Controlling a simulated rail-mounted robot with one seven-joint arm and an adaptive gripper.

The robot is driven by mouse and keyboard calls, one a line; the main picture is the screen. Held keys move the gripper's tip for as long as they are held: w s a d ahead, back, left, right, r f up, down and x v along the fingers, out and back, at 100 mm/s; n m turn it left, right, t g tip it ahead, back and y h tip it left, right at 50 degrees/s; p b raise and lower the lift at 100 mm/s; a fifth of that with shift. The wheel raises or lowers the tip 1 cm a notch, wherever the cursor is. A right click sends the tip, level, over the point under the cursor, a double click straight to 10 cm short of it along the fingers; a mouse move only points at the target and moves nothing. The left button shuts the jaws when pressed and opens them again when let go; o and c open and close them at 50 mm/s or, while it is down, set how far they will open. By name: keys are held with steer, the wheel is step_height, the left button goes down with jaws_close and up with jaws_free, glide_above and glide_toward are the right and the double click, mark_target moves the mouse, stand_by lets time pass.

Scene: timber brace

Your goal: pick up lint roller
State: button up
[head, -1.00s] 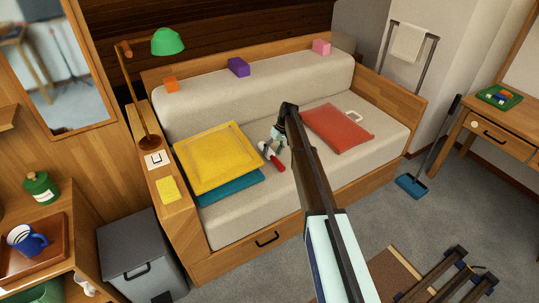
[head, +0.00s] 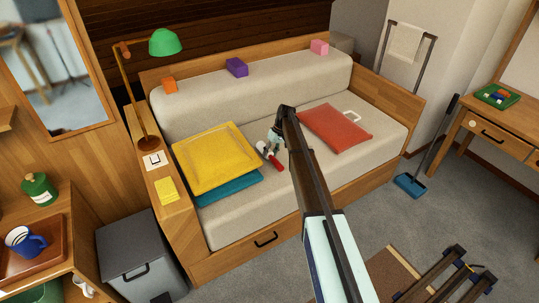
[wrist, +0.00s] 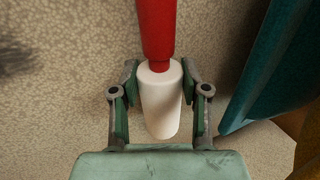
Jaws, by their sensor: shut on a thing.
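The lint roller has a red handle (wrist: 157,25) and a white roll (wrist: 160,105). In the wrist view my gripper (wrist: 160,82) has a finger on each side of the white roll, shut on it, with the handle pointing to the top of the picture. In the head view the lint roller (head: 272,160) is on or just above the sofa seat, between the yellow cushion and the red cushion. My gripper (head: 269,147) reaches down over its white end. I cannot tell whether the roller touches the seat.
A yellow cushion (head: 215,157) lies on a teal one (head: 231,188) left of the roller. A red cushion (head: 335,125) lies to the right. Small blocks sit on the backrest, including a purple one (head: 237,67). The seat front is clear.

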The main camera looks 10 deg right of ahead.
mark_target(270, 151)
step_height(270, 151, up, 20)
steer(key=shift+b, duration=0.4)
steer(key=shift+f, duration=0.1)
